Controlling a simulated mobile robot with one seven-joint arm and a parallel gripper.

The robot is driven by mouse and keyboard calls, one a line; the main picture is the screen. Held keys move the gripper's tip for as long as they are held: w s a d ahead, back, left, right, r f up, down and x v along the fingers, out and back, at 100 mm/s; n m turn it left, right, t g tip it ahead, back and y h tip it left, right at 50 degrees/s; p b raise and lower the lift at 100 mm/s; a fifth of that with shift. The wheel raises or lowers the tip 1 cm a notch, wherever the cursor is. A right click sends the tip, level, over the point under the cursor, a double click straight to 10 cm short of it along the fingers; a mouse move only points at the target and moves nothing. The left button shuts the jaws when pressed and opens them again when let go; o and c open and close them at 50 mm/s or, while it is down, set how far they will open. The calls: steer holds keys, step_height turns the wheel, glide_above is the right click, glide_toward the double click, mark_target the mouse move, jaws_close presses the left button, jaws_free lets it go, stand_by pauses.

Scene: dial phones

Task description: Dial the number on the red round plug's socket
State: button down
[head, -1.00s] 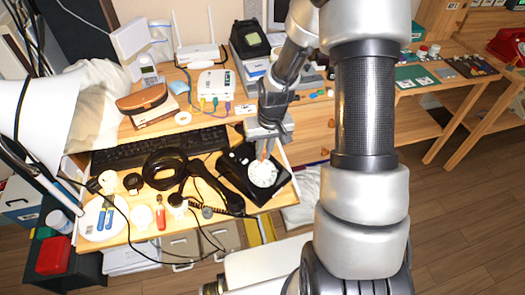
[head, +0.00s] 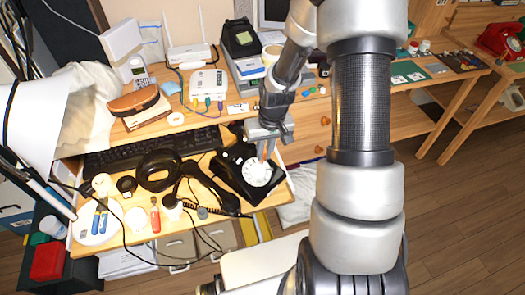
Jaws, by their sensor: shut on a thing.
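A black rotary phone with a white round dial (head: 257,173) lies on the desk, its handset (head: 190,188) off to the left. My gripper (head: 263,158) points down over the dial's upper right edge, shut on a small orange-red thing. Its fingertips are small, and I cannot tell if it touches the dial. The dial's digits are too small to read. A white box (head: 207,80) at the back of the desk has coloured cables plugged into its front. I cannot make out a red round plug or a number by its socket.
A black keyboard (head: 150,150) lies behind the handset. A black ring-shaped thing (head: 158,170) and a red-capped tube (head: 155,218) are at the left. A red phone (head: 500,40) stands on another table at the far right. My arm hides part of the middle.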

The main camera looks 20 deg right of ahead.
steer(key=shift+s+d+f, duration=0.25)
steer(key=shift+s+d, duration=0.1)
steer(key=shift+s, duration=0.15)
stand_by(0.3)
steer(key=shift+s+d+f, duration=0.2)
steer(key=shift+s+f, duration=0.05)
steer(key=shift+s, duration=0.2)
steer(key=shift+s+d+r+p, duration=0.1)
steer(key=shift+s+r+p, duration=0.1)
steer(key=shift+r+p, duration=0.4)
steer(key=shift+s+r, duration=0.1)
steer(key=shift+r, duration=0.25)
step_height(320, 180, up, 6)
steer(key=s+d+p, duration=0.1)
steer(key=s+p, duration=0.1)
steer(key=p, duration=0.3)
steer(key=shift+s+d, duration=0.25)
steer(key=shift+d, duration=0.05)
